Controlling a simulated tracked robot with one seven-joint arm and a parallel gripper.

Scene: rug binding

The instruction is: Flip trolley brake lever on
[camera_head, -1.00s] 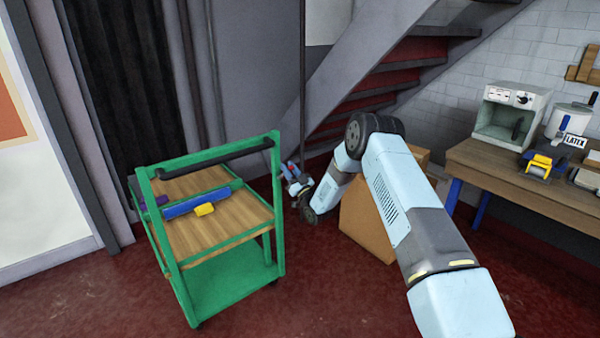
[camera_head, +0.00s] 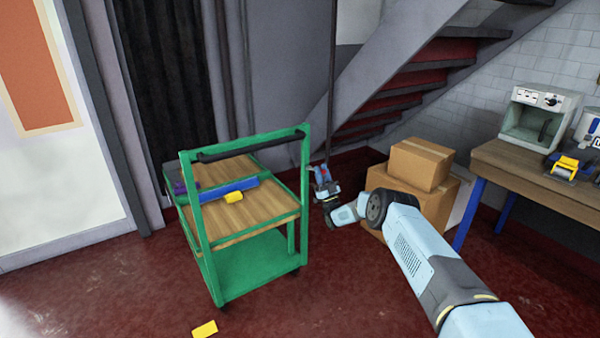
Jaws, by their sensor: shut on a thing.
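The trolley (camera_head: 247,262) has a green frame, a black push handle and a wooden top, and stands left of centre. My gripper (camera_head: 324,182) is low beyond the trolley's right side, seen small and from far off. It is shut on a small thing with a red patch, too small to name. A gap shows between it and the trolley's right post. I cannot make out the brake lever on the trolley.
Cardboard boxes (camera_head: 420,165) are stacked right of my gripper. A dark pole (camera_head: 333,80) and a staircase (camera_head: 400,80) are behind. A workbench (camera_head: 545,180) stands at the right. Another yellow block (camera_head: 205,329) lies on the red floor, which is otherwise clear in front.

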